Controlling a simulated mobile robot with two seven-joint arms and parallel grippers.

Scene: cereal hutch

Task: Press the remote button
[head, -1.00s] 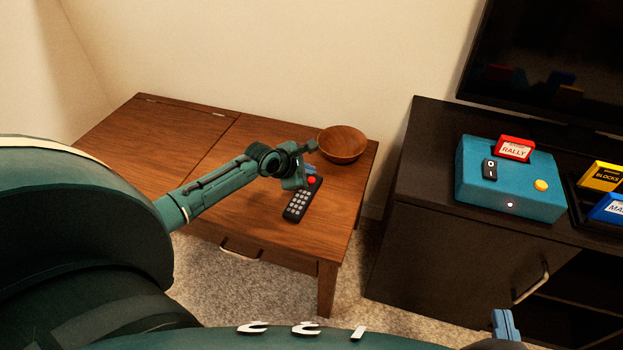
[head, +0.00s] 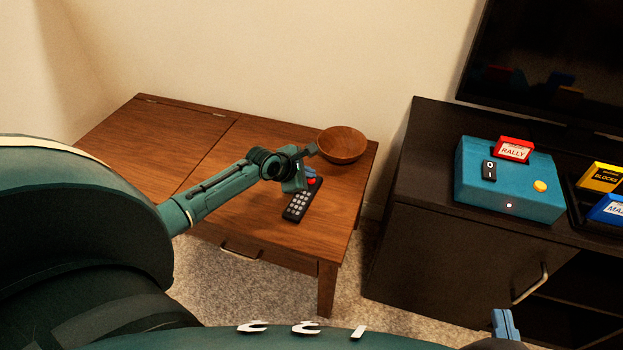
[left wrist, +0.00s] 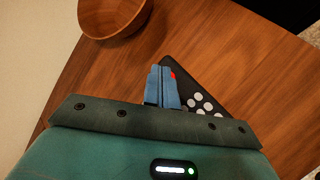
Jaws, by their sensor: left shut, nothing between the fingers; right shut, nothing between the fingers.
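A black remote (head: 298,204) with several pale buttons and a red button (head: 311,181) at its far end lies on the wooden table. My left gripper (head: 311,173) is shut and empty, its blue fingertips right at the red button's end of the remote. In the left wrist view the shut blue fingers (left wrist: 163,88) cover part of the remote (left wrist: 200,84), and only a sliver of the red button (left wrist: 173,75) shows beside them. I cannot tell whether the fingertips touch the button. My right gripper (head: 505,324) is shut and empty at the bottom right.
A wooden bowl (head: 342,145) stands just behind the remote on the table (head: 190,150). To the right, a dark cabinet (head: 440,225) carries a teal console (head: 515,190) with a red RALLY cartridge (head: 514,148), and a dark television (head: 550,60) stands behind. The table's left part is clear.

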